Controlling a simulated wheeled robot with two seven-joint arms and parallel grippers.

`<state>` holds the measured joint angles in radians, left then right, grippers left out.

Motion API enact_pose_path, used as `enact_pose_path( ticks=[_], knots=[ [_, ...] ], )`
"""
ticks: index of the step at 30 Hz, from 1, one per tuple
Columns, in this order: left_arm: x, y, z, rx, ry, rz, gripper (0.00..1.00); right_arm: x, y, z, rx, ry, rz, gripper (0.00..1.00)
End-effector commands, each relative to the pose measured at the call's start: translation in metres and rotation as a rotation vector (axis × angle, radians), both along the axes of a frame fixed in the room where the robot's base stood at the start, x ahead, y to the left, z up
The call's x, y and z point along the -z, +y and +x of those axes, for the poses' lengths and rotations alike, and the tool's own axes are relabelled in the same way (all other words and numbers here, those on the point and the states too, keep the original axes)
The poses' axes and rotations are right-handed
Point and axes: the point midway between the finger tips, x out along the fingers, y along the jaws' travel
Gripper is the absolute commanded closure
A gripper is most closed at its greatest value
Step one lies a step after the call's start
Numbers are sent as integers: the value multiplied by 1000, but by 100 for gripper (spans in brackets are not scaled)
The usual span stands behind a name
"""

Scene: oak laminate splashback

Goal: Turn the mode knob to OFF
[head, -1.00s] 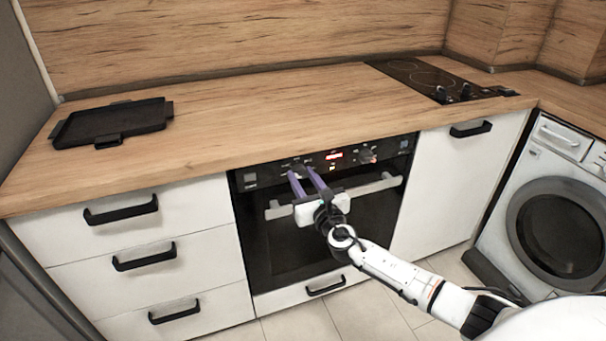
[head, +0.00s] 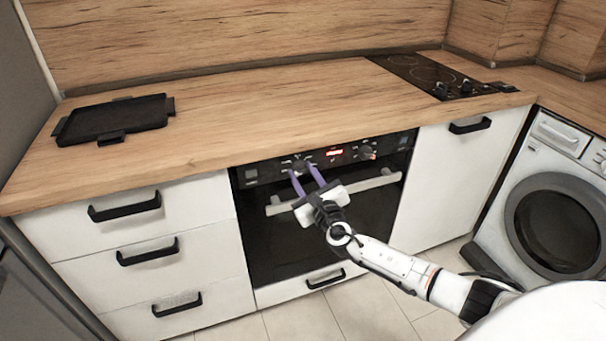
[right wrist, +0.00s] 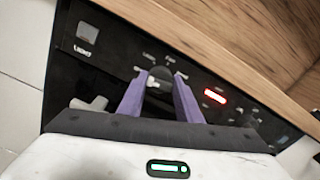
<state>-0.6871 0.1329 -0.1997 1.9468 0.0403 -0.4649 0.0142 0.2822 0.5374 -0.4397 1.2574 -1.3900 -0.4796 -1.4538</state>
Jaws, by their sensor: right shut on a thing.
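The oven's black control panel (head: 270,170) lies under the front edge of the worktop. Its left knob (head: 300,166) shows between the purple fingertips of my right gripper (head: 305,176). In the right wrist view my right gripper (right wrist: 160,92) has its two purple fingers on either side of the dark knob (right wrist: 158,80), shut on it. Small labels sit around the knob but are too blurred to read fully. A second knob (head: 366,152) sits to the right of the red display (head: 333,151). My left gripper is not in view.
The oven door handle (head: 375,183) runs just below the panel, under my right gripper. A black tray (head: 112,118) and a hob (head: 430,75) rest on the worktop (head: 250,110). A washing machine (head: 550,215) stands at right.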

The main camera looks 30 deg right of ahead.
Motion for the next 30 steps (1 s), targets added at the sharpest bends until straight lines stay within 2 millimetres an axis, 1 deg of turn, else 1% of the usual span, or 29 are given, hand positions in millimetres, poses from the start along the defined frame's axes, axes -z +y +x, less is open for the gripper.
enact_pose_path(
  ticks=[4, 5, 7, 8, 16, 20, 23, 27, 30],
  knots=[
    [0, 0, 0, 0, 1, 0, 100, 0, -1, 0, 1, -1, -3, 91],
    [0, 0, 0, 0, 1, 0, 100, 0, -1, 0, 1, -1, -3, 64],
    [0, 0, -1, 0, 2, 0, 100, 0, -1, 0, 1, -1, -2, 52],
    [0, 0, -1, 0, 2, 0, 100, 0, 0, 0, 1, -1, -2, 50],
    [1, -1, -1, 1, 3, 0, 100, 0, 0, -1, 0, 0, 0, 50],
    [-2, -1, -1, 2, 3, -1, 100, 0, 3, -10, -2, 1, -1, 50],
    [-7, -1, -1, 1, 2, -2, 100, -1, 6, -26, -2, 3, 1, 50],
    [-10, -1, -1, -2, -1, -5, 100, 0, 13, -54, -3, 3, 1, 50],
    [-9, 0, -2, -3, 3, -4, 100, 0, 17, -73, -1, 3, 1, 50]
  ],
)
